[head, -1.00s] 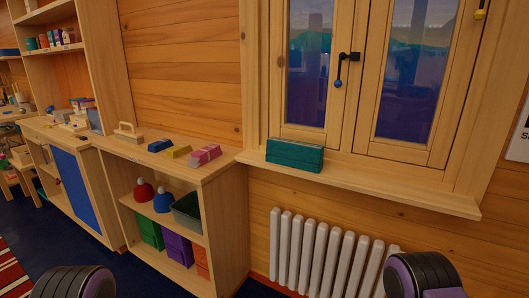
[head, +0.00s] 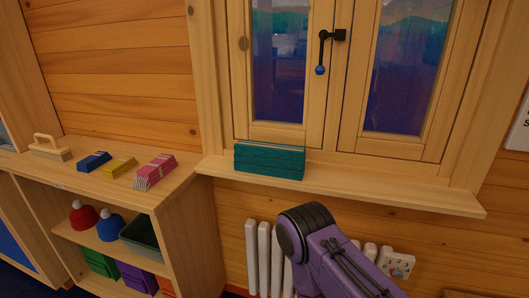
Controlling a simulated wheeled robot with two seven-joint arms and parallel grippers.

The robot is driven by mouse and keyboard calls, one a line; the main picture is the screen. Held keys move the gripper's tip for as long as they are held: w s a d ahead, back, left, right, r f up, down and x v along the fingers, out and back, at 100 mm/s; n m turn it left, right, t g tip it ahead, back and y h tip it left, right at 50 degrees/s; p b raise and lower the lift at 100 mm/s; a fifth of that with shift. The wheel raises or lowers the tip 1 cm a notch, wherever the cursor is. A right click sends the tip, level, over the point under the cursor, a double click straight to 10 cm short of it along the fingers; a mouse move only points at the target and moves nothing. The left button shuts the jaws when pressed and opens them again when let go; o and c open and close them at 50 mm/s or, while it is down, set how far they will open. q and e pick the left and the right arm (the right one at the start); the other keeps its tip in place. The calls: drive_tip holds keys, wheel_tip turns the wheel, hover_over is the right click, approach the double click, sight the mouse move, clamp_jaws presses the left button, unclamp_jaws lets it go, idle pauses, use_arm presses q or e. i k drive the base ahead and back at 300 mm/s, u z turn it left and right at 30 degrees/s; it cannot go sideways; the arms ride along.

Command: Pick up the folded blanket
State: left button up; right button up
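The folded blanket appears to be the teal folded bundle (head: 269,161) on the wooden windowsill (head: 370,191), against the bottom of the window frame. It has flat stacked layers and lies near the sill's left end, fully visible. A purple and black link of my arm rises from the bottom right, in front of the radiator and below the sill. Neither of my grippers shows in the head view, and nothing touches the bundle.
A low wooden shelf unit (head: 150,199) stands at left. On its top lie a brush (head: 50,148) and blue (head: 94,161), yellow (head: 120,166) and pink (head: 154,171) bundles. A white radiator (head: 263,258) is below the sill. A window handle (head: 322,50) hangs above the bundle.

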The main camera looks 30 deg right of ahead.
sight(268, 159)
drive_tip(key=z, duration=0.5)
drive_tip(key=i, duration=0.6)
drive_tip(key=z, duration=0.7)
